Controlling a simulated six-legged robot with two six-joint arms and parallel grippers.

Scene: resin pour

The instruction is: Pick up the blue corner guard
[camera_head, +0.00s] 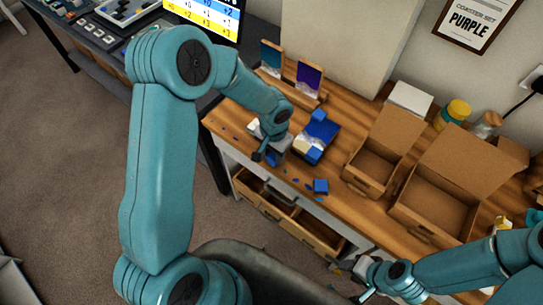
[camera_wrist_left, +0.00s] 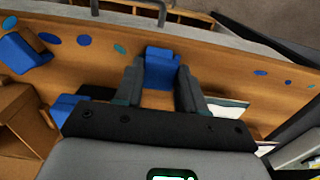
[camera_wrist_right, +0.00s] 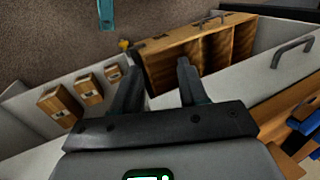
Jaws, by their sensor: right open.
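Several blue corner guards are in view. One blue corner guard (camera_wrist_left: 162,66) lies on the wooden bench top, between and just beyond the fingertips of my left gripper (camera_wrist_left: 161,80) in the left wrist view. I cannot tell whether the fingers touch it. In the head view my left gripper (camera_head: 268,150) is low over the bench's front edge and largely hides that guard. Another blue guard (camera_head: 320,186) lies to its right near the front edge, and others sit on the blue-and-white piece (camera_head: 318,132). My right gripper (camera_wrist_right: 158,75) is open and empty, low in front of the bench.
Open cardboard boxes (camera_head: 377,156) stand to the right on the bench, with jars (camera_head: 453,113) behind. An open drawer (camera_head: 290,217) juts out below the front edge. Small blue chips (camera_wrist_left: 83,40) dot the bench top. Coloured panels on a wooden stand (camera_head: 309,78) are at the back.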

